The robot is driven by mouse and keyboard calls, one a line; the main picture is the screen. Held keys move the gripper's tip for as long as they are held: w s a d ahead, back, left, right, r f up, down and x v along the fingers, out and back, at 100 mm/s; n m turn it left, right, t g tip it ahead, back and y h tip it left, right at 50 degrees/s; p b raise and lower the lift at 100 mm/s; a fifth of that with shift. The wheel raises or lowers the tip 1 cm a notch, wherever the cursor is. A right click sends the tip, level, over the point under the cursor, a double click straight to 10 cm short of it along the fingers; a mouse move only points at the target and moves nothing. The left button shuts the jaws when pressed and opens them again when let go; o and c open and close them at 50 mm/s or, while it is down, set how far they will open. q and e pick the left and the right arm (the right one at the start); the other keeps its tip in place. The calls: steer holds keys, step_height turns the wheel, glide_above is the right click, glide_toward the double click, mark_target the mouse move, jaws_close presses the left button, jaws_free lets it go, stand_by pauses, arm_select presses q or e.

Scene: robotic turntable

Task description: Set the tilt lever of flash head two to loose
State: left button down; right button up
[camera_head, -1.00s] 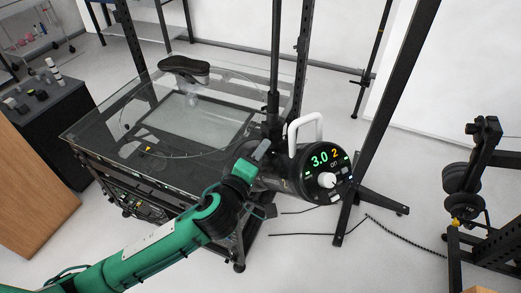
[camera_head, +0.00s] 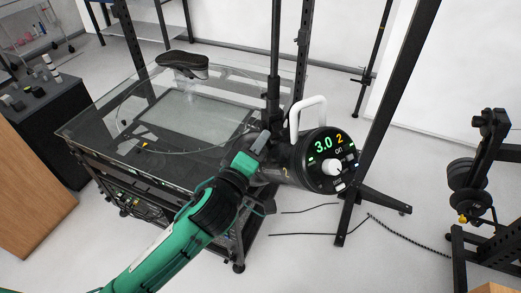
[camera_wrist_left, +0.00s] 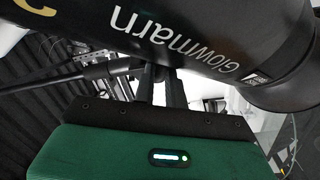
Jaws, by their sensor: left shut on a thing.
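Flash head two (camera_head: 300,163) is a black cylinder on a stand, with a white loop handle (camera_head: 308,118) on top. Its round rear panel (camera_head: 332,165) shows 3.0, 2 and on, with a white knob. My left gripper (camera_head: 258,148) is at the mount end of the flash head, on its left side. In the left wrist view the dark fingers (camera_wrist_left: 160,84) reach up under the lettered barrel (camera_wrist_left: 190,35) and are shut on a small part there, apparently the tilt lever. The lever itself is mostly hidden, so its setting cannot be told. My right gripper is out of view.
A glass-topped turntable table (camera_head: 95,128) with a dark shoe (camera_head: 182,65) stands behind and left of the flash head. A black stand post (camera_head: 385,110) rises close on its right. Cables (camera_head: 300,234) lie on the floor. Another stand with dark discs (camera_head: 470,175) is at far right.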

arm_select(q)
steer(key=shift+w+a+f+m+t+h+b, duration=0.1)
steer(key=shift+f+m+t+h+b, duration=0.2)
steer(key=shift+m+b, duration=0.6)
steer(key=shift+w+f+m+t+h+b, duration=0.1)
steer(key=shift+f+m+t+b, duration=0.3)
steer(key=shift+b, duration=0.85)
steer(key=shift+w+m+h+b, duration=0.1)
steer(key=shift+m+h+b, duration=0.45)
steer(key=shift+m, duration=0.25)
steer(key=c, duration=1.7)
jaws_free()
steer(key=shift+a, duration=0.1)
